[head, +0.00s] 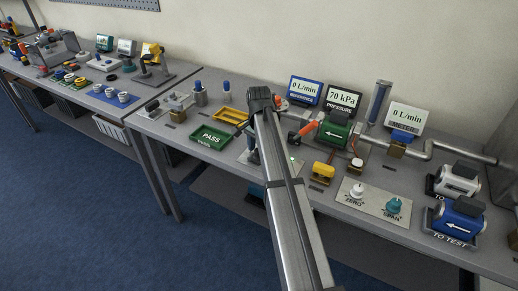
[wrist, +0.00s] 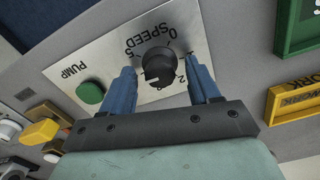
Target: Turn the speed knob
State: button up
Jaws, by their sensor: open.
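In the wrist view the black speed knob (wrist: 158,64) sits on a pale metal plate (wrist: 118,60) marked SPEED, with scale numbers around it. The lettering appears upside down. A lighter mark shows on the knob's lower left part, but I cannot tell its exact setting. My gripper (wrist: 160,76) is open, with one blue finger on each side of the knob and a visible gap on both sides. I cannot tell how far the fingertips are above the plate. In the head view my arm hides the knob and most of the gripper.
A green PUMP button (wrist: 90,92) is on the same plate. In the head view, a green PASS tray (head: 212,138) and a yellow tray (head: 230,115) lie left of my arm. A yellow-handled part (head: 323,170) and the ZERO/SPAN panel (head: 374,200) are to the right.

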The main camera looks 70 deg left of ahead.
notch_tip(320, 180, up, 14)
jog(key=shift+f, duration=0.25)
dwell(0.7)
